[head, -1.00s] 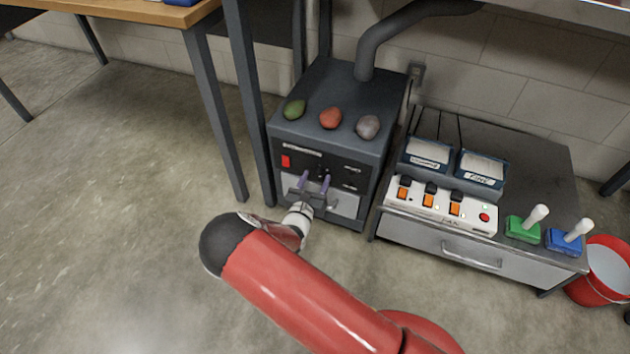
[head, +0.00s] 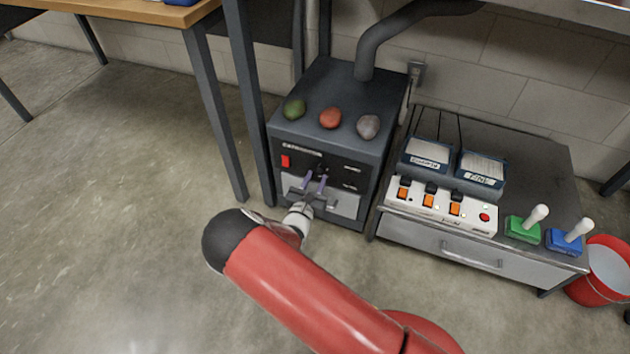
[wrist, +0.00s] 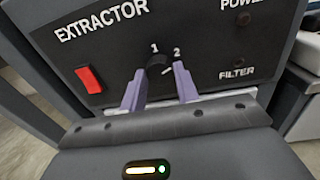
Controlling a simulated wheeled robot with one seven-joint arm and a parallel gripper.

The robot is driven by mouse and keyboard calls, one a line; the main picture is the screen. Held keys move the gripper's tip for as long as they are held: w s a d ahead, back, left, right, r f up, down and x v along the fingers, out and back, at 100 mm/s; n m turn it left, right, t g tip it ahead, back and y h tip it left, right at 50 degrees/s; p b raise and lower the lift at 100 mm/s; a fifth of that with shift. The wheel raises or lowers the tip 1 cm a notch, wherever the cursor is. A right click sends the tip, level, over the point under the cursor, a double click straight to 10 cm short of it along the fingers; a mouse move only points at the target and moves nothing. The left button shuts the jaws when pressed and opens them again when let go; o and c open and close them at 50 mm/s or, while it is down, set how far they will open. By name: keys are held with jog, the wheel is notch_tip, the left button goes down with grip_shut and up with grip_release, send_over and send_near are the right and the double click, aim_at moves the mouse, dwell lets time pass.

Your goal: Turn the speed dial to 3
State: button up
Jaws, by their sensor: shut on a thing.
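The speed dial (wrist: 158,62) is a small black knob on the black extractor panel (wrist: 105,45). The figures 1 and 2 show above it in the wrist view; a 3 cannot be made out. A short white mark near the dial's lower right slants up to the right. My gripper (wrist: 160,73) has its two purple fingers on either side of the dial and is shut on it. In the head view my gripper (head: 315,178) reaches the front of the dark extractor box (head: 335,100), and its fingers partly hide the dial.
A red rocker switch (wrist: 89,79) is left of the dial. Green, red and grey lumps lie on the extractor's top. To the right stands a low cabinet (head: 420,238) with a switch box (head: 440,212) and two levers. A red bucket (head: 600,272) is at far right.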

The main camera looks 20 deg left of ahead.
jog(key=m+b, duration=0.1)
jog(key=m, duration=0.4)
jog(key=shift+f, duration=0.1)
jog(key=m+b, duration=0.1)
jog(key=m, duration=0.1)
jog(key=m+b, duration=0.1)
jog(key=m, duration=0.2)
jog(key=shift+m+t+h, duration=0.3)
jog(key=shift+b, duration=0.35)
jog(key=o, duration=1)
jog(key=s, duration=0.7)
jog(key=shift+s+a+f, duration=0.2)
jog(key=shift+s, duration=0.2)
jog(key=shift+m, duration=0.3)
